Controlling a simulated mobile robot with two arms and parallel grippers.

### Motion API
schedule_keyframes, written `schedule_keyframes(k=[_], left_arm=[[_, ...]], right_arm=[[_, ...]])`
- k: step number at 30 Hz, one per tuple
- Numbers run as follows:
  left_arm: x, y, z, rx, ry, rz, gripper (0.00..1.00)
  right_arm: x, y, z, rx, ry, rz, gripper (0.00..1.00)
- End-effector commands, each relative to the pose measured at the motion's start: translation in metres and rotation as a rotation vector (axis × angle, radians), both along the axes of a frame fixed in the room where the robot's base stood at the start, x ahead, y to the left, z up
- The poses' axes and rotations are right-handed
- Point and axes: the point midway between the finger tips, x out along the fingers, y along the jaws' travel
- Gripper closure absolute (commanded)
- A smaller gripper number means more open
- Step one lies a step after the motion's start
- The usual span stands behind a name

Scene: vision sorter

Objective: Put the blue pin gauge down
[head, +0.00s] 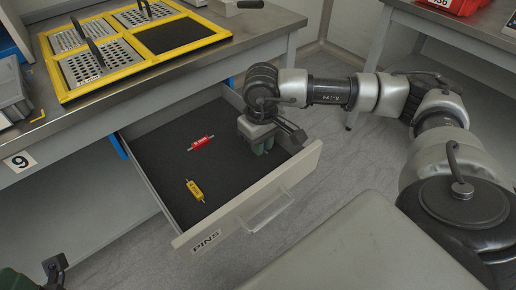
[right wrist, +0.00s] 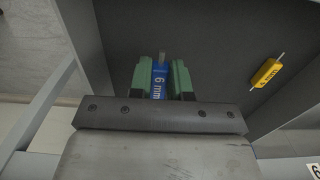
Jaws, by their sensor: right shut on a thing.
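The blue pin gauge (right wrist: 159,80), marked 6 mm, is between the green fingertips of my right gripper (right wrist: 160,78) in the right wrist view. The gripper is shut on it. In the head view my right gripper (head: 262,146) is low inside the open drawer, near its right side; the blue gauge is hidden there. Whether the gauge touches the drawer floor, I cannot tell. The open drawer (head: 232,214) is labelled PINS and has a dark floor.
A red pin gauge (head: 201,143) and a yellow pin gauge (head: 195,190) lie apart on the drawer floor, left of my right gripper. Free floor lies around them. A yellow-framed tray (head: 66,97) with perforated plates sits on the bench above.

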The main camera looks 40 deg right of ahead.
Motion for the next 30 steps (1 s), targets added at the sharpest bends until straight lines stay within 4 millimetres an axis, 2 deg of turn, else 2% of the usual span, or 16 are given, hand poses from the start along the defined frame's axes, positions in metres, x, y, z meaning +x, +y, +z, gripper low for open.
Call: schedule_keyframes(k=[3,7,13,25,26,30], left_arm=[[-0.005,0.001,-0.002,-0.011,-0.033,-0.002,0.56],[-0.006,0.001,-0.006,-0.014,-0.040,-0.002,0.56],[-0.005,0.001,-0.020,-0.013,-0.038,-0.001,0.56],[-0.005,0.001,-0.023,-0.011,-0.036,-0.003,0.56],[-0.005,0.001,-0.022,-0.011,-0.036,-0.003,0.56],[-0.005,0.001,-0.022,-0.011,-0.035,-0.003,0.56]], right_arm=[[0.009,-0.002,-0.007,0.000,0.000,0.001,1.00],[0.010,-0.003,-0.016,-0.001,0.002,0.001,1.00],[0.010,-0.003,-0.045,-0.001,0.002,0.000,1.00],[0.010,-0.003,-0.051,0.000,0.001,0.000,1.00],[0.010,-0.003,-0.050,0.000,0.000,0.000,0.79],[0.010,-0.003,-0.049,0.000,0.001,0.000,0.57]])
